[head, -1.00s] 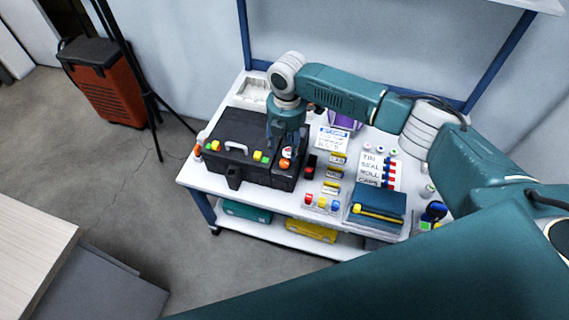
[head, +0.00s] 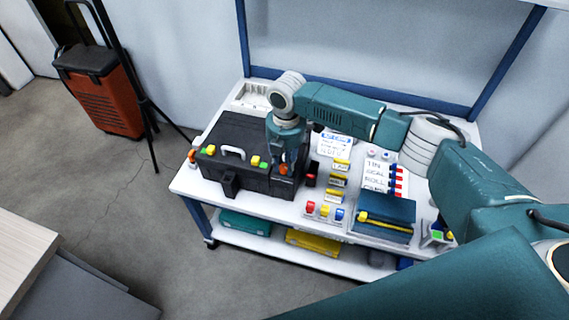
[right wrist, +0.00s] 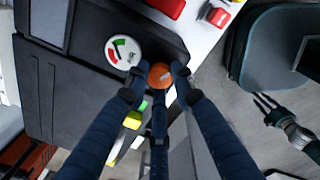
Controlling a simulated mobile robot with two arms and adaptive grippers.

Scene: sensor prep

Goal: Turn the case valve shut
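The case (head: 248,138) is a black box on the white cart, with a handle and colored parts on its lid. Its valve is a round orange knob (right wrist: 160,75) beside a white dial (right wrist: 122,52) with red and green marks. My right gripper (head: 284,163) points down at the valve. In the right wrist view its dark fingertips (right wrist: 159,79) stand close around the knob on several sides; whether they press on it is unclear. My left gripper (right wrist: 271,108) shows at the right of the right wrist view, fingers spread and empty, away from the case.
The cart (head: 190,184) also bears red, yellow and blue parts (head: 324,211), labelled yellow blocks (head: 338,181), a lettered sheet (head: 381,170) and a dark blue case (head: 385,216) to the right. A red-orange wheeled case (head: 105,100) and a tripod stand on the floor at left.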

